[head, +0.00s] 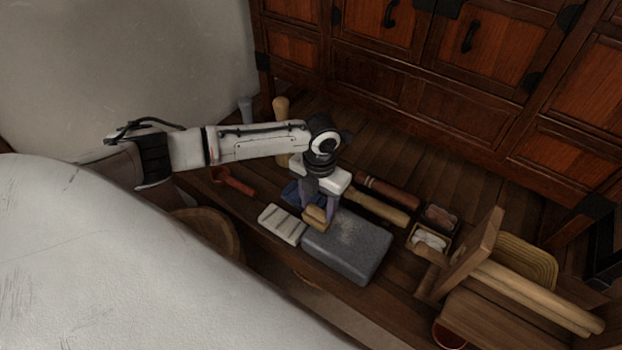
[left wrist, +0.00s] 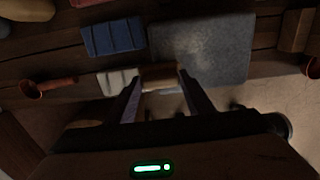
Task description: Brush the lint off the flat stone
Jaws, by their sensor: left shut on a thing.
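The flat stone (head: 346,256) is a grey slab lying on the wooden surface, and it also shows in the left wrist view (left wrist: 215,60). A pale, speckled patch of lint (head: 348,232) lies on its upper face. My left gripper (head: 319,211) points down at the stone's left end, shut on a small tan brush (head: 314,217). The brush also shows between the fingers in the left wrist view (left wrist: 160,76). Its underside is hidden, so I cannot tell whether it touches the stone. My right gripper is in neither view.
A pale ribbed block (head: 282,225) lies close left of the stone. A dark blue block (left wrist: 113,37) and a red ladle (head: 233,181) are nearby. Beyond the stone lie a wooden roller (head: 378,208) and small boxes (head: 429,241). A wooden rack (head: 470,254) stands right.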

